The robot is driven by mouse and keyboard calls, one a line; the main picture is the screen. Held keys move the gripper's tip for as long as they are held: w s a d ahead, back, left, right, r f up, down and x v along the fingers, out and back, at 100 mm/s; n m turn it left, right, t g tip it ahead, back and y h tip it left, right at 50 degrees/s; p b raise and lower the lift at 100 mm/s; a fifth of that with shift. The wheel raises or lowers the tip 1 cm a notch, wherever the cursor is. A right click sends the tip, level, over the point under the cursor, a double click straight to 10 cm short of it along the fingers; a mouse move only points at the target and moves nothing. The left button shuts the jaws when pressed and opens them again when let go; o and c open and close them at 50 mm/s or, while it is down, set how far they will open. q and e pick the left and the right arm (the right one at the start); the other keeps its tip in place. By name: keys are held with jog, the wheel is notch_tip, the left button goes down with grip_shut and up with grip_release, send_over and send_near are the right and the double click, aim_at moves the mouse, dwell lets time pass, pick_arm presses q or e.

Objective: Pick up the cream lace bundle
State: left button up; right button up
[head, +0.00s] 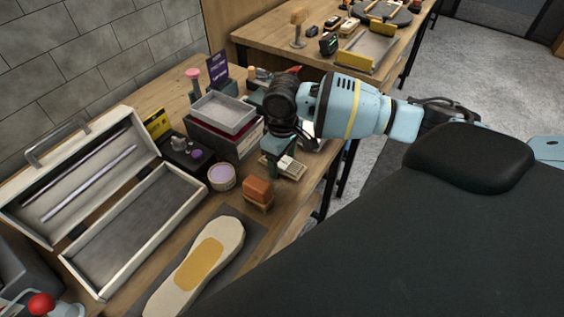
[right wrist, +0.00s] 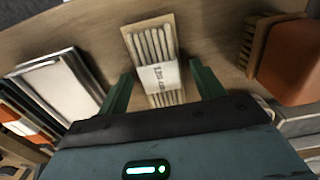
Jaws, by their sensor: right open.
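The cream lace bundle (right wrist: 154,48) shows in the right wrist view as a row of cream strands on a flat tan card with a printed white band. In the head view it lies on the workbench (head: 222,202), partly hidden by my right gripper (head: 279,150). My right gripper is open, with its two green fingers on either side of the bundle's lower end in the right wrist view (right wrist: 162,80). I see no grip on the bundle, and cannot tell how high the fingers are above it. My left gripper is not in view.
A brown brush (head: 257,190) stands close to the bundle. Stacked trays (head: 223,113) and a round tub (head: 222,177) are to its left. A cream insole (head: 200,262) lies in front, and an open case (head: 130,235) is at far left.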

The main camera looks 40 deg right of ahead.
aim_at(282, 161)
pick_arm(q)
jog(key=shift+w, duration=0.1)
pick_arm(e)
jog(key=c, duration=1)
jog(key=shift+o, duration=0.2)
